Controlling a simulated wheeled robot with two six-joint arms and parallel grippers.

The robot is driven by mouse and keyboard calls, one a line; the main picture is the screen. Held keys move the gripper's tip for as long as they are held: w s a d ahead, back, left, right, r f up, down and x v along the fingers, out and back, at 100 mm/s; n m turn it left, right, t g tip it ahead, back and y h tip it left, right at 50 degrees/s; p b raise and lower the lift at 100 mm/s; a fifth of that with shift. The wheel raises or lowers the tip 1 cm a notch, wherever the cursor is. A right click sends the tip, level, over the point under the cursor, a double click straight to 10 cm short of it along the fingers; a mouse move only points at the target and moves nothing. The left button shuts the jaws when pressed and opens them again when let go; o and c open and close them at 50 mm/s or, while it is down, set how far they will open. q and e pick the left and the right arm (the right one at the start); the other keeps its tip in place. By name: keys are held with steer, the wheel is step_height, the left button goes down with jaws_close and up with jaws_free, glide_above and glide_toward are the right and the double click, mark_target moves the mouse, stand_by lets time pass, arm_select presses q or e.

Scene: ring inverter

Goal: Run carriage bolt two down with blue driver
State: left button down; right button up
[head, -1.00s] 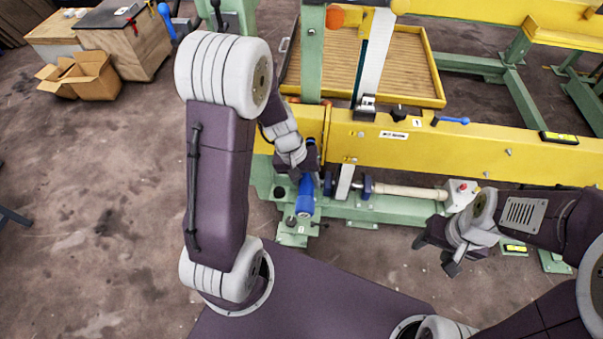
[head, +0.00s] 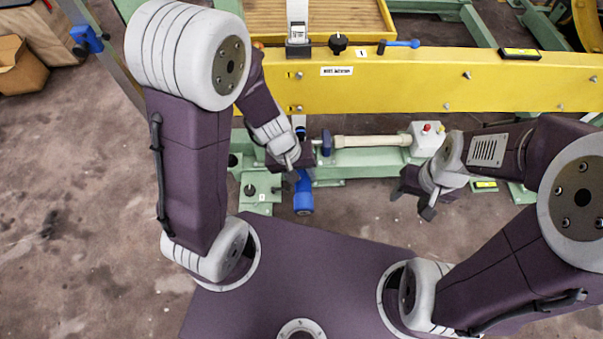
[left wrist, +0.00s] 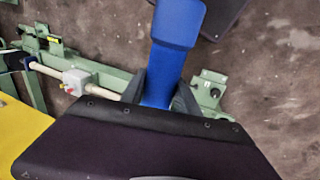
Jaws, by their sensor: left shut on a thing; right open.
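The blue driver (head: 303,193) is in my left gripper (head: 296,176), in front of the yellow beam. My left gripper is shut on it. In the left wrist view the blue driver (left wrist: 176,40) stands out between the two dark fingers (left wrist: 157,92). Its working end is hidden. My right gripper (head: 412,202) is open and empty, to the right over the floor near the green base. I cannot make out carriage bolt two for certain; small bolt heads (head: 467,75) show on the yellow beam (head: 430,85).
A green machine base (head: 365,158) carries a pale roller (head: 370,141) and a control box (head: 428,137) with a red button. A green bracket (head: 259,197) is left of the driver. A blue-handled lever (head: 403,43) sits on the beam.

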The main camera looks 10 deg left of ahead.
arm_select(q)
steer(key=shift+w+a+r+p, duration=0.15)
steer(key=shift+w+p, duration=0.15)
steer(key=shift+w, duration=0.2)
steer(key=shift+w+a+p, duration=0.25)
steer(key=shift+w+p, duration=0.1)
steer(key=shift+w, duration=0.5)
steer(key=shift+w+a+p, duration=0.2)
steer(key=shift+w+p, duration=0.1)
steer(key=shift+w, duration=0.5)
steer(key=shift+w+a+p, duration=0.25)
steer(key=shift+w+p, duration=0.1)
steer(key=shift+w, duration=0.5)
steer(key=shift+w+a+p, duration=0.2)
steer(key=shift+w+p, duration=0.05)
steer(key=shift+w, duration=0.35)
steer(key=shift+w+a+p, duration=0.15)
steer(key=shift+w+p, duration=0.1)
steer(key=shift+w, duration=0.55)
